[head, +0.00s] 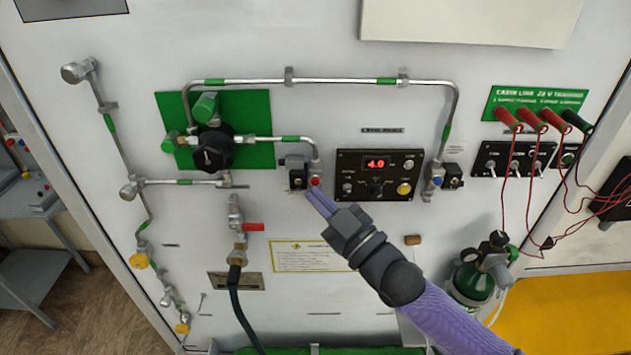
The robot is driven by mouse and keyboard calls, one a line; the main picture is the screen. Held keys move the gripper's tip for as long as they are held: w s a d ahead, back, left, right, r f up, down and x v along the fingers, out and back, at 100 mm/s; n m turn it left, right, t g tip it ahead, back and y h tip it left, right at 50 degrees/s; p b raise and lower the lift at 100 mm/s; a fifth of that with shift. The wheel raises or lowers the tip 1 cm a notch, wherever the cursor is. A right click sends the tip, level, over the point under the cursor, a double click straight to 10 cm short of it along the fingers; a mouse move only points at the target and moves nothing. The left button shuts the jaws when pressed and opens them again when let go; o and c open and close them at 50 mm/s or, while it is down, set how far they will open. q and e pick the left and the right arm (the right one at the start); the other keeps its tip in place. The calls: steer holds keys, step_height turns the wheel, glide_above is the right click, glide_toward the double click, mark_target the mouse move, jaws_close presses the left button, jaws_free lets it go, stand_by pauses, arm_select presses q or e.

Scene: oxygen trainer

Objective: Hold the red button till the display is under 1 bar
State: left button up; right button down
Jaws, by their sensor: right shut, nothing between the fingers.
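The red button (316,181) sits on a small valve fitting at the left of the black control panel (362,197). The red display (376,163) on that panel reads 4.0. My right gripper (314,195) reaches in from the lower right, shut and empty, with its purple fingertips just below the red button. Whether the tips touch the button cannot be told. My left gripper is not in view.
A similar fitting with a blue button (437,181) is right of the panel. Metal pipes (330,81) and a green plate (262,105) are above left. Red cables (503,190) and a green cylinder (472,284) are at right. A red-handled valve (252,227) is below left.

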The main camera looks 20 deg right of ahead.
steer(key=shift+w+d, duration=0.1)
steer(key=shift+w, duration=0.3)
steer(key=shift+w+d+b, duration=0.15)
steer(key=shift+w+b, duration=0.2)
steer(key=shift+b, duration=0.05)
stand_by(2.0)
steer(key=shift+s+r, duration=0.1)
stand_by(4.7)
steer(key=shift+s+a+p, duration=0.25)
steer(key=shift+s+p, duration=0.4)
